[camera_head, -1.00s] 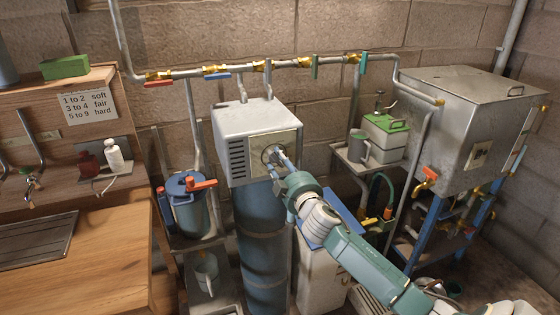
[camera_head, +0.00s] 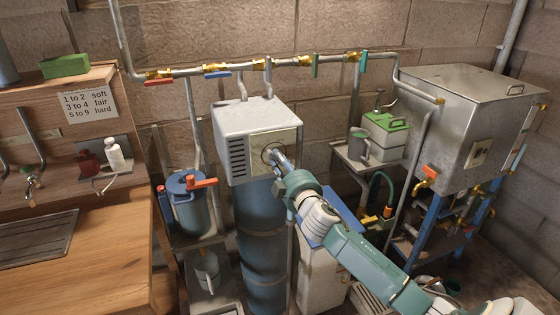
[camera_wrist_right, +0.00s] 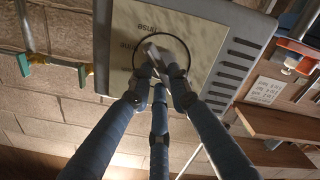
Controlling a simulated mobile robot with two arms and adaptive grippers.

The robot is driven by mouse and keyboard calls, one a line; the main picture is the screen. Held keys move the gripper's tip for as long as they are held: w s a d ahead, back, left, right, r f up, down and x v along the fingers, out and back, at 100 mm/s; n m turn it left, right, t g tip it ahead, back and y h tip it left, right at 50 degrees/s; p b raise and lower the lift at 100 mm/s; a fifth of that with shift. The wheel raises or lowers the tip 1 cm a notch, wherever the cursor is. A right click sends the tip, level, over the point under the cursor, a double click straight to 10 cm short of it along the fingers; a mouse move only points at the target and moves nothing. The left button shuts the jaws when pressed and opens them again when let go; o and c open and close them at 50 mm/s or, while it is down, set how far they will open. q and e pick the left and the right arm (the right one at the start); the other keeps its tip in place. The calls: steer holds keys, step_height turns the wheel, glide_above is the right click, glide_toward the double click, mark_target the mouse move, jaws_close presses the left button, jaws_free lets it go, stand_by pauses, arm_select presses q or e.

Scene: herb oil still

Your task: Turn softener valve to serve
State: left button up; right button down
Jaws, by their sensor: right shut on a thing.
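The softener is a pale grey valve head (camera_head: 255,118) on a tall blue cylinder (camera_head: 262,240). Its front has a beige plate (camera_head: 286,138) with a round dial, and the wrist view shows the plate (camera_wrist_right: 205,28) upside down with printed words, one reading "rinse". The valve lever (camera_wrist_right: 152,50) is a short grey bar at the dial's centre. My right gripper (camera_head: 276,158) reaches it from the lower right and hides most of it in the head view. In the wrist view its fingers (camera_wrist_right: 158,82) are closed around the lever. My left gripper is out of view.
A pipe with coloured valve handles (camera_head: 216,74) runs along the wall above. A blue-lidded canister (camera_head: 188,186) with an orange handle stands left of the softener. A shelf holds a green-lidded box (camera_head: 386,132) on the right, beside a metal tank (camera_head: 465,110).

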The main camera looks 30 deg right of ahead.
steer(key=n, duration=0.4)
steer(key=n+p, duration=0.1)
steer(key=n, duration=0.3)
steer(key=n+p, duration=0.1)
steer(key=n, duration=0.2)
steer(key=shift+w+a+f+n, duration=0.1)
steer(key=shift+a+f+n, duration=0.05)
steer(key=shift+a+n, duration=0.2)
steer(key=n+p, duration=0.1)
steer(key=n, duration=0.2)
steer(key=n+p, duration=0.1)
steer(key=n, duration=0.3)
steer(key=n+p, duration=0.1)
steer(key=n, duration=0.3)
steer(key=shift+f, duration=0.45)
steer(key=c, duration=1.6)
jaws_free()
steer(key=v, duration=1.2)
